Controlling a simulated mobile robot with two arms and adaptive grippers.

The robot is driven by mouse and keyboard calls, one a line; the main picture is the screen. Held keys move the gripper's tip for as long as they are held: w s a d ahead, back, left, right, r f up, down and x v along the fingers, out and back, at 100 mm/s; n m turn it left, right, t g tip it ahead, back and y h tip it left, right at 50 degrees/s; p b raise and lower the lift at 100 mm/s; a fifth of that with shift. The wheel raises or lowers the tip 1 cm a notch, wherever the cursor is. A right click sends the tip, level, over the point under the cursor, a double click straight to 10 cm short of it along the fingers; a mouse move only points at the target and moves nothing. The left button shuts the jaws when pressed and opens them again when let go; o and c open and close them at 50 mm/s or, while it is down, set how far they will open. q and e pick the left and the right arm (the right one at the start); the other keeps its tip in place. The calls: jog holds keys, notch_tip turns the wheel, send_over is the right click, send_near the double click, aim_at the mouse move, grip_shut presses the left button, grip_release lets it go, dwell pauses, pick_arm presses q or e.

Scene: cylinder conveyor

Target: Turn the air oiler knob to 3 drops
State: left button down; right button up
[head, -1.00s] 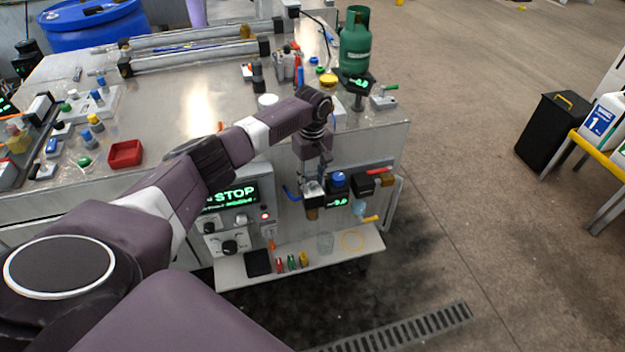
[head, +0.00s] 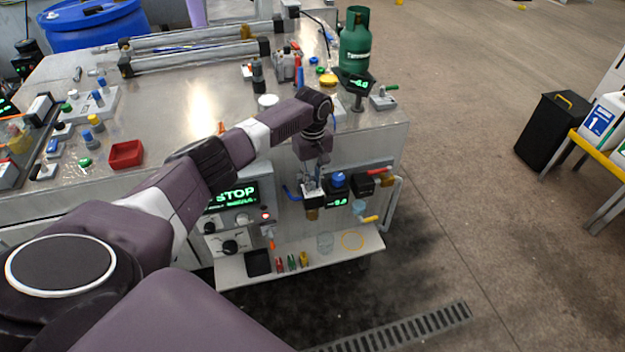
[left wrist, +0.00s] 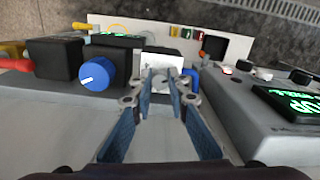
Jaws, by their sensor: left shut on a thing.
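The air oiler (head: 312,213) is on the front of the machine, left of a blue regulator knob (head: 338,179). Its pale top block shows in the left wrist view (left wrist: 172,62). My left gripper (head: 312,186) points down at the oiler top from above. In the left wrist view its fingertips (left wrist: 160,80) close together on the small oiler knob, which they mostly hide. The knob's mark or drop setting cannot be read. The blue knob stands beside the fingers in the left wrist view, apart from them. My right gripper is not in view.
A black valve block with a red handle (head: 368,182) is to the right. A shelf (head: 345,257) with small items sits below. A green gas bottle (head: 355,45) stands behind.

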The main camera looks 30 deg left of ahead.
pick_arm(q)
jog(key=m+p, duration=0.1)
jog(key=m, duration=0.2)
jog(key=shift+r, duration=0.1)
jog(key=m+p, duration=0.1)
jog(key=m, duration=0.3)
jog(key=shift+m, duration=0.4)
jog(key=m+p, duration=0.1)
jog(key=m, duration=0.3)
jog(key=shift+a, duration=0.1)
jog(key=m, duration=0.9)
jog(key=shift+m, duration=0.3)
jog(key=m+b, duration=0.1)
jog(key=m, duration=0.3)
jog(key=shift+m, duration=0.3)
jog(key=m, duration=0.4)
jog(key=shift+w+a+b, duration=0.1)
jog(key=shift+b, duration=0.2)
jog(key=m, duration=0.4)
jog(key=shift+m+b, duration=0.3)
jog(key=shift+b, duration=0.1)
jog(key=shift+m, duration=0.3)
